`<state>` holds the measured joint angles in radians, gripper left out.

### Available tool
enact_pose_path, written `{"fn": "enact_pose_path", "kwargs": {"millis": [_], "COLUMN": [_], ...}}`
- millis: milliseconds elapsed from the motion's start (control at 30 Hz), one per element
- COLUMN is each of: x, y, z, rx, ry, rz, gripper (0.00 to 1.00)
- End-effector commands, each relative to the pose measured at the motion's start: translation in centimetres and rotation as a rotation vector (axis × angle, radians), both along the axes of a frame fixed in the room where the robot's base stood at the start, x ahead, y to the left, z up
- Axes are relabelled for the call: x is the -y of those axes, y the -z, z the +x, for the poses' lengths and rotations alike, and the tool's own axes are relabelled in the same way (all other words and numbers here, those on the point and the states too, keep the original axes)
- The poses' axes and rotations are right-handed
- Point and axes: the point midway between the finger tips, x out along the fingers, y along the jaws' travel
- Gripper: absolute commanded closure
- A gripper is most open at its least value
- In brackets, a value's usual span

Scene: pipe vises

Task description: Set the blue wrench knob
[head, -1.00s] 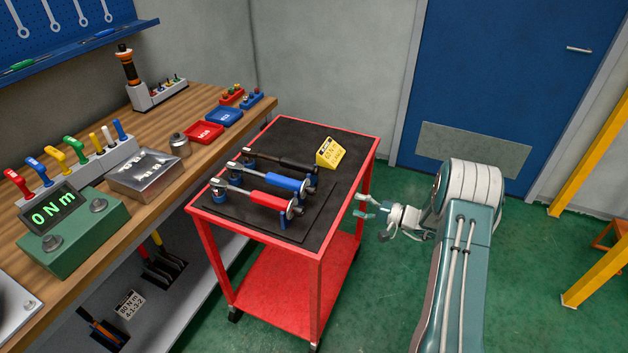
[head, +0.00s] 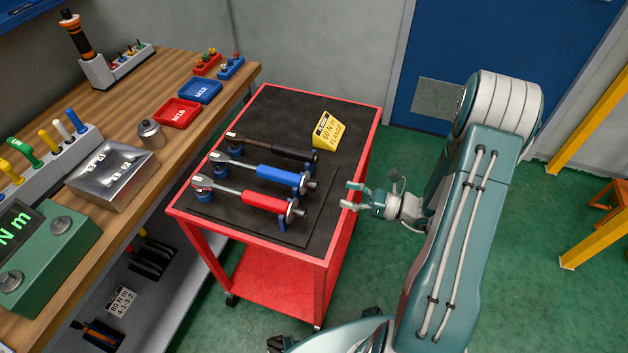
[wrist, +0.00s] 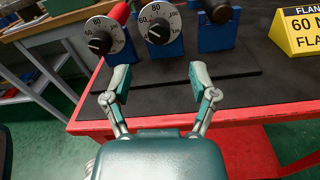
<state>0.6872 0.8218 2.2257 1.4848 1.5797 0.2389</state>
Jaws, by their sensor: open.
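The blue wrench (head: 278,175) lies on blue stands on the cart, between a red wrench (head: 250,197) and a black wrench (head: 272,148). Its round end knob (head: 312,184) faces my side. In the wrist view the blue wrench's knob (wrist: 158,22) is a pale numbered dial with a black centre, in the middle of the row. My gripper (head: 350,196) is open and empty by the cart's right edge. In the wrist view my gripper's fingers (wrist: 160,77) point at this knob from in front, apart from it.
The red wrench's dial (wrist: 102,37) is close on the left, the black wrench's end (wrist: 216,30) on the right. A yellow sign (head: 327,131) reading 60 N m FLANGE stands on the black-topped red cart (head: 320,248). A wooden bench (head: 160,75) stands left. Floor right of the cart is open.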

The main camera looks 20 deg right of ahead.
Motion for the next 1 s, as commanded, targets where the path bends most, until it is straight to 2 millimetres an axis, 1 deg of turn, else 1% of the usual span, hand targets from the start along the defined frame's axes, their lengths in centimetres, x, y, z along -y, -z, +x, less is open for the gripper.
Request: {"fn": "enact_pose_path", "kwargs": {"millis": [33, 200, 433, 600, 867, 900, 967, 1000], "x": [-0.9, -3.4, -6.2, -7.0, -7.1, -7.1, -7.1, -7.1], "y": [0.0, 0.0, 0.0, 0.0, 0.0, 0.0, 0.0, 0.0], "z": [0.5, 2.3, 4.2, 4.8, 4.9, 4.9, 4.9, 4.9], "rx": [0.0, 0.001, 0.002, 0.002, 0.002, 0.002, 0.002, 0.002], "ry": [-0.006, -0.005, -0.003, 0.0, 0.001, 0.001, 0.0, 0.001], "rz": [0.0, -0.002, -0.002, -0.003, -0.003, -0.003, -0.003, -0.003], "gripper": [0.25, 0.25, 0.25, 0.25, 0.25, 0.43, 0.7, 0.88]}}
